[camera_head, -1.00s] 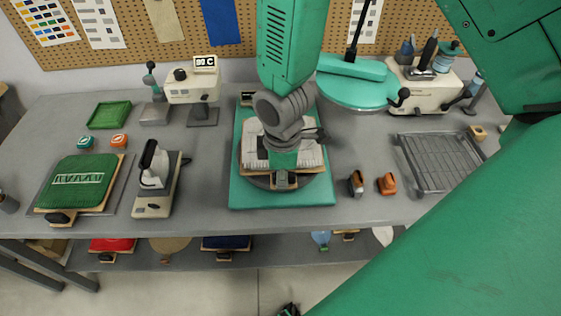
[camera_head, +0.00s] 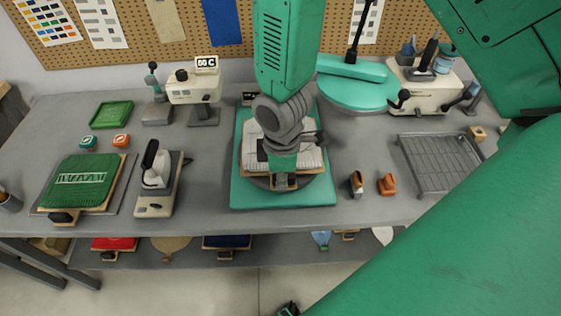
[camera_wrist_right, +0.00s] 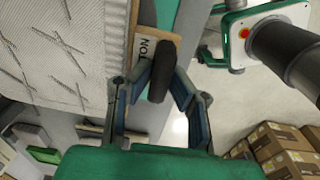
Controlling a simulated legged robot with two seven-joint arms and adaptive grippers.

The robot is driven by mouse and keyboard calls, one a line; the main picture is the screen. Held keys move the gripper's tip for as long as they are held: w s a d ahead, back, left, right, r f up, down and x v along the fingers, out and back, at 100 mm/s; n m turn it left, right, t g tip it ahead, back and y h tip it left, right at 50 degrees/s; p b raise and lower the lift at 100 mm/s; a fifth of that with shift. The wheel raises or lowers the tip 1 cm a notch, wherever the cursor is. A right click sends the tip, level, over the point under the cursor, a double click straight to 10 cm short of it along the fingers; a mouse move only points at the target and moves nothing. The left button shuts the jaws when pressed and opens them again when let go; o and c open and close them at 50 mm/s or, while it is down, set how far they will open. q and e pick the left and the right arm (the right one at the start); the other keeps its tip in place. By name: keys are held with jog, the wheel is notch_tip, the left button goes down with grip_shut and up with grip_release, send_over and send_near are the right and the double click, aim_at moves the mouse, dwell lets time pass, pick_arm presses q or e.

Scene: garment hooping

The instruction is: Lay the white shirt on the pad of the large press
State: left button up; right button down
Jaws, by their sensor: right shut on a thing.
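I cannot tell whether the board touches the pad. My right gripper (camera_head: 283,180) reaches down over the front of the board, and my arm hides the middle of the shirt. In the right wrist view my right gripper (camera_wrist_right: 160,95) has its fingers around the dark handle (camera_wrist_right: 162,70) of the labelled board (camera_wrist_right: 146,48). The ribbed white shirt (camera_wrist_right: 68,45) is at upper left. My left gripper is not visible.
The press's round green upper plate (camera_head: 358,92) is swung aside to the back right. A wire rack (camera_head: 440,163) and two small holders (camera_head: 387,184) are to the right. A green garment on a board (camera_head: 82,180) and a small iron-like press (camera_head: 157,180) are to the left.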

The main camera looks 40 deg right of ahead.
jog(key=shift+f+b, duration=0.3)
jog(key=shift+f, duration=0.3)
dwell(0.5)
jog(key=c, duration=1.4)
grip_release()
notch_tip(320, 180, up, 7)
jog(key=p, duration=0.7)
